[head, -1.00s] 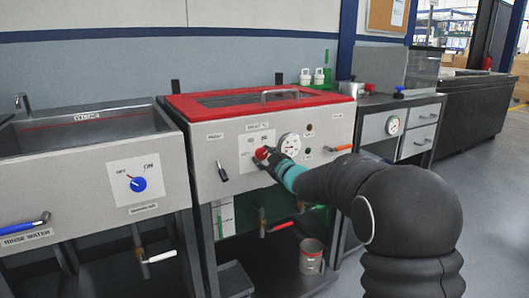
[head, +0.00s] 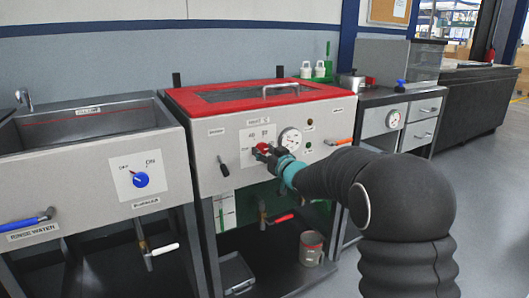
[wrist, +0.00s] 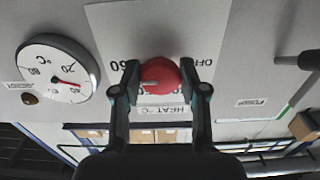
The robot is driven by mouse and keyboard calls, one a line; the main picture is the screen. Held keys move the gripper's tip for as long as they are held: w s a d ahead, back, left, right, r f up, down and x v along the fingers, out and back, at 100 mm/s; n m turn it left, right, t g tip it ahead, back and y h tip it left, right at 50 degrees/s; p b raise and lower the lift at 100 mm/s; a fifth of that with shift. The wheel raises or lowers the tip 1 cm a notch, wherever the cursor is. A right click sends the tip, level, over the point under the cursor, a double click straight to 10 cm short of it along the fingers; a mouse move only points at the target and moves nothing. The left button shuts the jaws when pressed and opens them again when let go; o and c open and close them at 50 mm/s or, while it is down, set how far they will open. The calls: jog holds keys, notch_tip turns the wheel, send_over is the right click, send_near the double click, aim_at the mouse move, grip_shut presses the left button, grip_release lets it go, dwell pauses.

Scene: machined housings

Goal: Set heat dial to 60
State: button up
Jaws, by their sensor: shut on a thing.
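The red heat dial (wrist: 160,75) is a round knob on a white plate (wrist: 112,30) on the front of the red-topped tank. In the upside-down wrist view, "60" is printed left of it, "OFF" right and "HEAT °C" below. My gripper (wrist: 160,78) is shut on the dial, one finger on each side. A pale mark on the knob points roughly left, towards the 60 side; its exact setting is hard to read. In the head view the dial (head: 263,147) is partly hidden by my gripper (head: 266,152).
A round thermometer gauge (head: 290,140) sits right of the dial. A black-handled lever (head: 223,168) is to its left and an orange handle (head: 338,142) to its right. A sink unit with a blue dial (head: 141,180) stands at left.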

dwell(0.4)
jog(key=o, duration=1.1)
jog(key=v, duration=1.2)
